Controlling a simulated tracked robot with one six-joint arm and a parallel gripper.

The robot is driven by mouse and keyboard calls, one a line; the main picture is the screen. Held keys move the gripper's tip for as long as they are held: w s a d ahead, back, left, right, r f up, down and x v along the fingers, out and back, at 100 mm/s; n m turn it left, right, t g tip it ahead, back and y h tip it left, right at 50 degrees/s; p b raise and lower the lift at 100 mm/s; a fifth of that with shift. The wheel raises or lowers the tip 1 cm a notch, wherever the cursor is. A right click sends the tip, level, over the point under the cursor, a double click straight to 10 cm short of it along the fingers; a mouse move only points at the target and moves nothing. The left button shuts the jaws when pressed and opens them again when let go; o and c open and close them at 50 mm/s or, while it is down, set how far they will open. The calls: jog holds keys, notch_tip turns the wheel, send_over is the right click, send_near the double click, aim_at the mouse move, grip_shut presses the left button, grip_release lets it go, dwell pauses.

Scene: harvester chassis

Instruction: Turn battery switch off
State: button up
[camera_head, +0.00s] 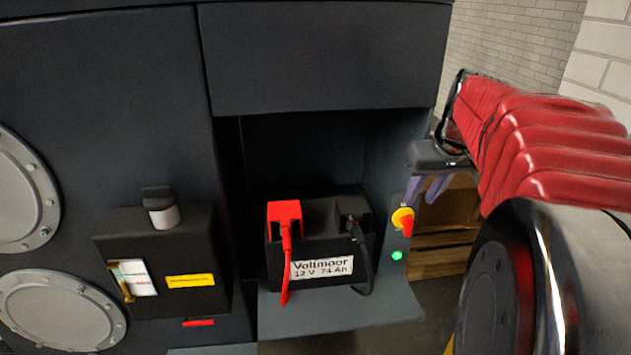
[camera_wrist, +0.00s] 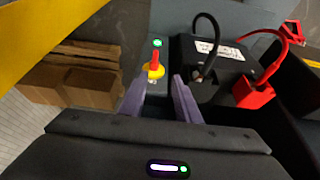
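The battery switch (camera_head: 402,219) is a yellow disc with a red handle on the panel right of the battery. It also shows in the wrist view (camera_wrist: 154,70), where the red handle points toward the green light. My gripper (camera_head: 419,197) is open, its two purple fingers apart and empty. In the wrist view the fingertips (camera_wrist: 159,82) stop just short of the switch, which lies a little nearer the left finger's line. In the head view the fingers hang just above and right of the switch. I see no clear contact.
A green light (camera_head: 397,255) glows below the switch. The black battery (camera_head: 325,242) with red and black cables stands in the recess beside it. A black box (camera_head: 170,250) is on the left. Cardboard boxes (camera_wrist: 75,80) and a yellow bar (camera_wrist: 45,30) lie beyond the panel edge.

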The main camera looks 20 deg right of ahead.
aim_at(411, 218)
jog(key=shift+d, duration=0.65)
jog(key=x, duration=1.3)
jog(key=shift+f, duration=0.4)
